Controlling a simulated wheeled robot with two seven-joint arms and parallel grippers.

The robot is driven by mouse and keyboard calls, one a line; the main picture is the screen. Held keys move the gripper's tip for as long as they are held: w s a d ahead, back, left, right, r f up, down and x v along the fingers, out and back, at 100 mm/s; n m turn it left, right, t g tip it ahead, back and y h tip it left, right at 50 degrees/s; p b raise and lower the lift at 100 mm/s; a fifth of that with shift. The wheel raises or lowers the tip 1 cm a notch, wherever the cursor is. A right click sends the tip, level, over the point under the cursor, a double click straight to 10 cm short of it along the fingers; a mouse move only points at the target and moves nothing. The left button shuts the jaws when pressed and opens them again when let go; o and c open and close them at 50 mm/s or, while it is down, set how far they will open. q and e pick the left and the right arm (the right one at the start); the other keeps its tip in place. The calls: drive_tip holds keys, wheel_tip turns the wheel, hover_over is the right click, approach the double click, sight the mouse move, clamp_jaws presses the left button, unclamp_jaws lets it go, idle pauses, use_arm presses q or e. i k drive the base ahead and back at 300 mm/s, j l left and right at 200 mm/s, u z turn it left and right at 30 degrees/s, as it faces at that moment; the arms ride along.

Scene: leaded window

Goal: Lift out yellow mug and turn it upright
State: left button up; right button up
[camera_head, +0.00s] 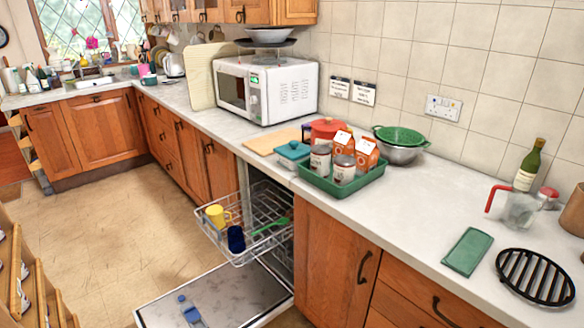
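The yellow mug (217,216) is in the left part of the pulled-out wire dishwasher rack (262,246). Its handle points right. It is too small to tell for sure which way its mouth faces. A dark blue mug (236,240) stands just in front of it in the same rack. A green utensil (270,226) lies to the right of the mugs. Neither of my grippers shows in the head view.
The dishwasher door (245,292) is folded down below the rack, with a blue object (190,312) on it. On the counter (425,207) are a full green tray (342,192), a green cloth (467,252) and a black trivet (535,277). The counter in front of the tray is clear.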

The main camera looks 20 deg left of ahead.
sight(215, 214)
drive_tip(key=k+j+u, duration=0.1)
drive_tip(key=u, duration=1.05)
drive_tip(key=i+z, duration=0.2)
drive_tip(key=i+l, duration=0.05)
drive_tip(key=i, duration=0.05)
